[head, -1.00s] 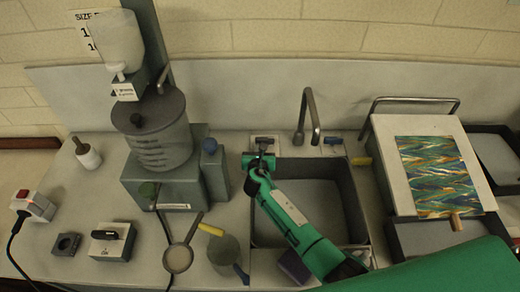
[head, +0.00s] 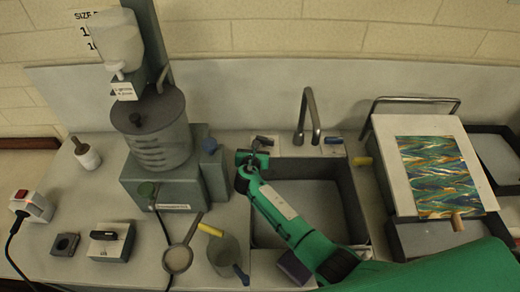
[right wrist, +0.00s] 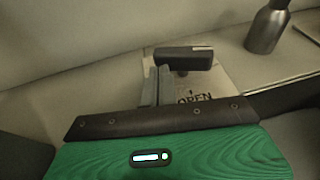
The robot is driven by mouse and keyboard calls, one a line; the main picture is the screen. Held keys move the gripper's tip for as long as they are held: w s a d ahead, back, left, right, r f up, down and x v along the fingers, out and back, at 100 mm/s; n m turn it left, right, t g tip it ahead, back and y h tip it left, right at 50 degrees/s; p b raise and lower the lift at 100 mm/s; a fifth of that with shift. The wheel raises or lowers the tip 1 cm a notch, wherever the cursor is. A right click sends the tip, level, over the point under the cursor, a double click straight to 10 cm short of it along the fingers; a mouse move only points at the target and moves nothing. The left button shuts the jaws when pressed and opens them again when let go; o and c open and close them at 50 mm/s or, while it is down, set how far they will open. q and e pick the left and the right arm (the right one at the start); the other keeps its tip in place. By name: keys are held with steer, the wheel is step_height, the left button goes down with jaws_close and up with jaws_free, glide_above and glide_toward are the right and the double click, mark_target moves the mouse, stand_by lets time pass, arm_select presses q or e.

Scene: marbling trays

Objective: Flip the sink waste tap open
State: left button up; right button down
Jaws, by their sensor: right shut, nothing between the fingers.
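The waste tap is a black lever (right wrist: 183,57) on a pale plate (right wrist: 214,79) lettered "OPEN", behind the sink's back left corner. In the head view the tap (head: 264,141) is partly hidden by my right gripper (head: 252,158). In the right wrist view the lever lies crosswise over the plate, and the lettering is partly hidden by my gripper's body. My right gripper's grey fingers (right wrist: 158,82) are shut and empty, close to the lever's left part; I cannot tell whether they touch it. My left gripper is not in view.
The sink (head: 310,205) lies under my right forearm. A bent spout (head: 306,115) and a second plate with a blue handle (head: 333,142) stand right of the tap. A grey urn (head: 160,140) stands left. A board with a marbled sheet (head: 440,175) is at the right.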

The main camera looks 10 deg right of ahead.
steer(key=shift+w+a, duration=0.2)
steer(key=shift+w, duration=0.3)
steer(key=shift+w+a, duration=0.15)
steer(key=shift+w, duration=1.1)
stand_by(0.5)
steer(key=shift+v, duration=3.75)
